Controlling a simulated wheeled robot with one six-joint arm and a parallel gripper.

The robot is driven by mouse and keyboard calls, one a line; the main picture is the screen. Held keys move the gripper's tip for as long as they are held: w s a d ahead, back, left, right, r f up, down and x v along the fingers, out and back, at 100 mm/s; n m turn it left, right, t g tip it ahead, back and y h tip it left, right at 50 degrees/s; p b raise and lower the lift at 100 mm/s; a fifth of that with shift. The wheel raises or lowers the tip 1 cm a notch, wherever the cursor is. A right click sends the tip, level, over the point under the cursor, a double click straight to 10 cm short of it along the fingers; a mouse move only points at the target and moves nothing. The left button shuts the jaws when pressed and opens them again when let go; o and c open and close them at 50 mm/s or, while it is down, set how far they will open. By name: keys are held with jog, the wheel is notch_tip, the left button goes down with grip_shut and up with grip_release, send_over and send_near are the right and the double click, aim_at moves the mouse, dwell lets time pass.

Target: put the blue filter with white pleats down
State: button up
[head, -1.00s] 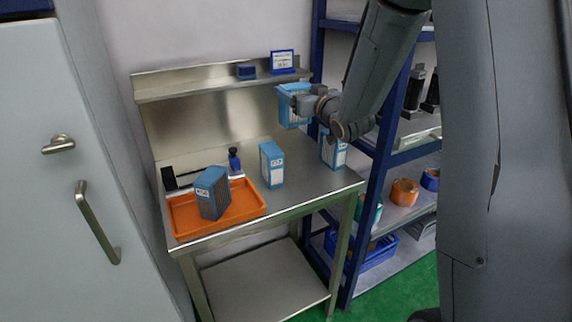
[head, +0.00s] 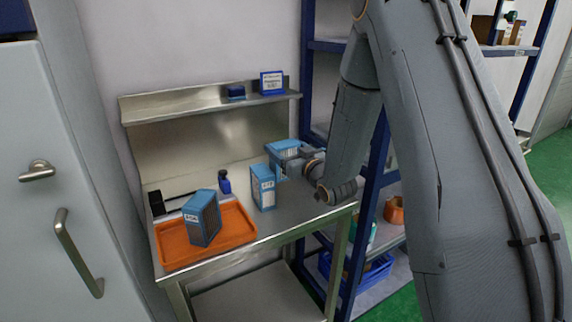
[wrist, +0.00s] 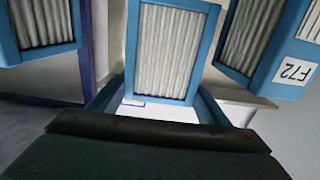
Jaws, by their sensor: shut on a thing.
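The blue filter with white pleats (head: 290,147) is in my gripper (head: 281,165), at the right part of the steel table in the head view. My gripper is shut on it. The filter's lower part is hidden behind my gripper and a standing filter, so I cannot tell whether it touches the table. In the wrist view a blue-framed filter with white pleats (wrist: 163,50) fills the upper middle, just beyond the dark gripper body.
A blue filter (head: 263,188) stands on the steel table (head: 290,212), just left of my gripper. Another filter (head: 202,218) stands in the orange tray (head: 175,250). A small blue bottle (head: 224,182) is behind. The wrist view shows filters at left (wrist: 42,22) and right (wrist: 250,40).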

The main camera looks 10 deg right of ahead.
jog(key=shift+f+p, duration=0.6)
jog(key=shift+f, duration=1.9)
jog(key=shift+f, duration=0.1)
jog(key=o, duration=1)
jog(key=shift+c, duration=0.2)
